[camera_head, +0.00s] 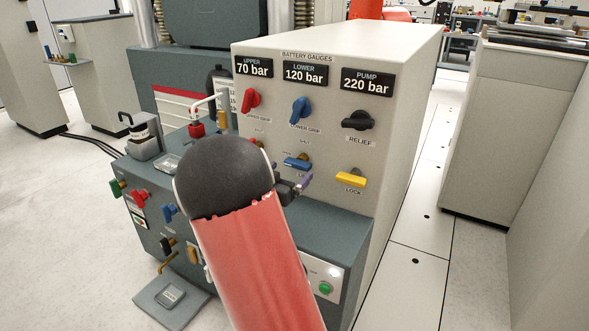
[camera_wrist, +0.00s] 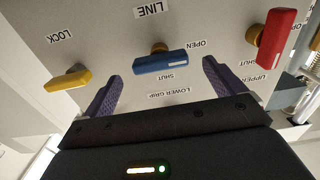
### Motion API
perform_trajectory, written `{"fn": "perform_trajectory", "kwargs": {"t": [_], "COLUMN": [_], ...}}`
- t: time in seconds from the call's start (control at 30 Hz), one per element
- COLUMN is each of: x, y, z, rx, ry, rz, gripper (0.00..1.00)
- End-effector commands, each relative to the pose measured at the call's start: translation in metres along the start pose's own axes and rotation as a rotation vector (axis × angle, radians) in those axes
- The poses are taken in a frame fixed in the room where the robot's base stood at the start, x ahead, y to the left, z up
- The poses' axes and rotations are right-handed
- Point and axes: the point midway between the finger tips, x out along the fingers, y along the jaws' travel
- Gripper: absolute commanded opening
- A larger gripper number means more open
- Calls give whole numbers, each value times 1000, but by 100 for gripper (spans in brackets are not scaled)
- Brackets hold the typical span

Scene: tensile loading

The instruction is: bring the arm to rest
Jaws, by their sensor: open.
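My gripper (camera_head: 301,183) is in front of the battery gauges panel (camera_head: 400,75), mostly behind my black and red arm in the head view; one purple finger shows. In the wrist view, my gripper (camera_wrist: 162,72) is open, its two purple fingers wide apart and nothing held. A blue lever (camera_wrist: 167,63) labelled OPEN and SHUT appears between and just beyond the fingertips. I cannot tell the gap to it. In the head view this blue lever (camera_head: 297,163) is just above the gripper.
A yellow LOCK lever (camera_head: 351,180) sits right of the gripper; a red lever (camera_wrist: 277,38) shows in the wrist view. Red (camera_head: 251,99), blue (camera_head: 301,109) and black (camera_head: 358,121) knobs are above. A dark console (camera_head: 335,240) lies below.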

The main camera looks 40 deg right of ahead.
Motion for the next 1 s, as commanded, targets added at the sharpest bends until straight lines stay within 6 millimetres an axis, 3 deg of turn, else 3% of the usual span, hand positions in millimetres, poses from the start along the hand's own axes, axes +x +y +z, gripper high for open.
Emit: {"fn": "perform_trajectory", "kwargs": {"t": [0.2,0.8,0.93,1.0], "x": [-23,-25,-34,-48], "y": [0,-1,-14,-31], "z": [1,0,-6,-13], "rx": [-1,3,51,93], "ry": [-1,-6,-75,-154], "rz": [-1,-7,-107,-225], "gripper": [95,95,95,95]}}
